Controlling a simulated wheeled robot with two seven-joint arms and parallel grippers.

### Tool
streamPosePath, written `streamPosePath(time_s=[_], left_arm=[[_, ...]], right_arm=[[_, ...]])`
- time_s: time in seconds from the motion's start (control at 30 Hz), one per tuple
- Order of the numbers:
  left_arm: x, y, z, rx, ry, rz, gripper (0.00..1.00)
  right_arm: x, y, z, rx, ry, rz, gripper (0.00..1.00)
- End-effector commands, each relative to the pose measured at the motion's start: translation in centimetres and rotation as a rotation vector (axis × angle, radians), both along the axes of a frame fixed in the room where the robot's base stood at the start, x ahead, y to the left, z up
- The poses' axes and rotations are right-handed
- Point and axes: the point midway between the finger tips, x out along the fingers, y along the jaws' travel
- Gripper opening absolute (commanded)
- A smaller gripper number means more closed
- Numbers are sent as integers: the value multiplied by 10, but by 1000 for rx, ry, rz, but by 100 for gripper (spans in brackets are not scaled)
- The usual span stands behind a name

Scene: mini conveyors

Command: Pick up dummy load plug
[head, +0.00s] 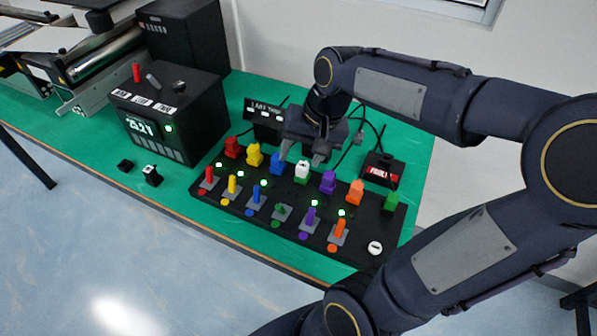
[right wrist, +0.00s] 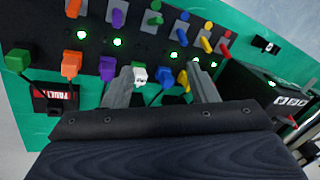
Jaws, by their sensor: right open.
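Several colored plugs stand along the back of a black board (head: 360,243). Among them is a white plug with a green base (head: 302,171), between a blue plug (head: 277,163) and a purple plug (head: 328,182). No readable label marks which is the dummy load plug. My right gripper (head: 301,158) is open and empty, pointing down over the white plug. In the right wrist view, the white plug (right wrist: 140,76) shows between the open fingers, close to the left finger. Whether a finger touches it, I cannot tell. My left gripper is not in view.
Colored levers with lit green lamps line the board's front, with a white round button (head: 375,248) at its right end. A black box with a display (head: 165,115) stands left. A fault box (head: 383,168) stands behind right. Two small black parts (head: 151,176) lie left.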

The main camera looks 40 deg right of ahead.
Motion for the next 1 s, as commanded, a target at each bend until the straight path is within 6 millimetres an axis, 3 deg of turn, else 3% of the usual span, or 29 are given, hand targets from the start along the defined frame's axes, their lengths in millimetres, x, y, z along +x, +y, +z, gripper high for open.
streamPosePath(time_s=[0.3, 0.43, 0.6, 1.0], left_arm=[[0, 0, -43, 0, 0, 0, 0], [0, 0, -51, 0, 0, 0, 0], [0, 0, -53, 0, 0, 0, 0], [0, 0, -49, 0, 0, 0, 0]], right_arm=[[72, -57, -73, -68, 206, -295, 53], [91, -74, -94, -102, 259, -391, 53], [99, -81, -106, -121, 284, -439, 53], [94, -78, -154, -120, 288, -437, 53]])
